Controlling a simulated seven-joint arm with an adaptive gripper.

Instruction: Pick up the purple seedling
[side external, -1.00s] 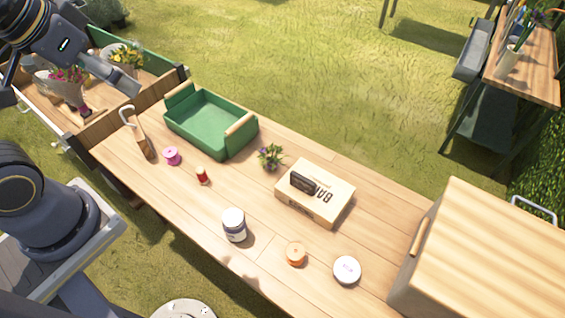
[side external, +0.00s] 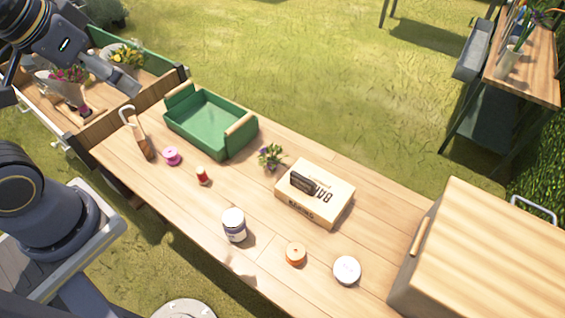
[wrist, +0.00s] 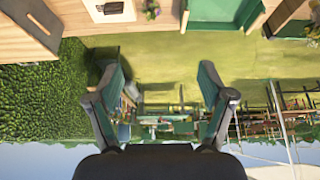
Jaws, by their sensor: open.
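The purple seedling (side external: 271,157) is a small leafy plant with purple blooms. It stands on the wooden table between the green tray (side external: 208,125) and the cardboard box (side external: 318,205). In the wrist view a small plant (wrist: 151,8) shows at the top edge, partly cut off, between the box and the tray. My gripper (wrist: 158,75) is open, with nothing between its fingers. In the side view my gripper (side external: 125,80) is at the upper left, above the planter end of the table and well away from the seedling.
A dark item (side external: 304,182) sits on the box. A pink spool (side external: 172,156), red spool (side external: 203,176), white jar (side external: 234,225), orange spool (side external: 296,254) and white round tin (side external: 346,270) stand on the table. A hand tool (side external: 137,132) is at the left; a large wooden crate (side external: 490,250) is at the right.

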